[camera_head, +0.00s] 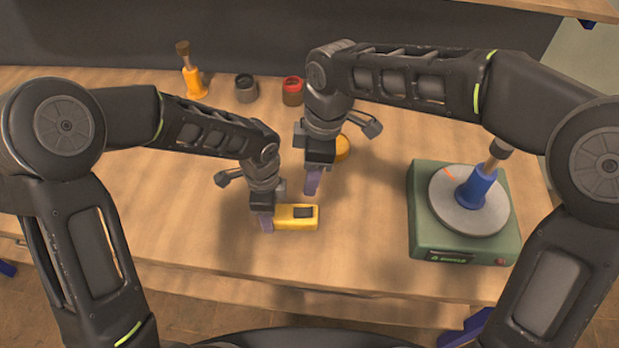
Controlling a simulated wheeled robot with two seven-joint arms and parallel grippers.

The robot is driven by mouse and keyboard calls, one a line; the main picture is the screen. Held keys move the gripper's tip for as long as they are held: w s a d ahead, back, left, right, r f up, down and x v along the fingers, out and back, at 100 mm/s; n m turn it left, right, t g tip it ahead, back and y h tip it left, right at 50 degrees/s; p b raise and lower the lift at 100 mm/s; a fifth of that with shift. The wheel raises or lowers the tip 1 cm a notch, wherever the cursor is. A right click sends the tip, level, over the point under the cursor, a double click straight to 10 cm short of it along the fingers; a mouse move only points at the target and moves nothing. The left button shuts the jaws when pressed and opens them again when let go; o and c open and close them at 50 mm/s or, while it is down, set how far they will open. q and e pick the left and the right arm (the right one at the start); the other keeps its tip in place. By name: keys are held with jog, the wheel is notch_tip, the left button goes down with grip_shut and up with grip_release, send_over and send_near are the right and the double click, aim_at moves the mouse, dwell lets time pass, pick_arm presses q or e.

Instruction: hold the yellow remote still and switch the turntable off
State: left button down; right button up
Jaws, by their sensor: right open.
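The yellow remote (290,217), with a dark patch on its top, lies on the wooden table in the middle. My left gripper (267,222) is at the remote's left end, with a purple finger against or around it; I cannot tell whether it is shut on it. My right gripper (312,184) is open above the table, a little behind and right of the remote, and apart from it. The green turntable (428,240) stands at the right with a round grey plate, and a blue object with a brown handle (477,187) stands on the plate.
A yellow object (342,148) is partly hidden behind my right gripper. At the back stand a yellow-handled brush-like tool (194,82), a dark jar (246,88) and a red-topped jar (292,91). The table (370,250) is clear between the remote and the turntable.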

pick_arm(q)
jog(key=c, duration=0.5)
grip_release()
notch_tip(320, 180, up, 12)
dwell(0.5)
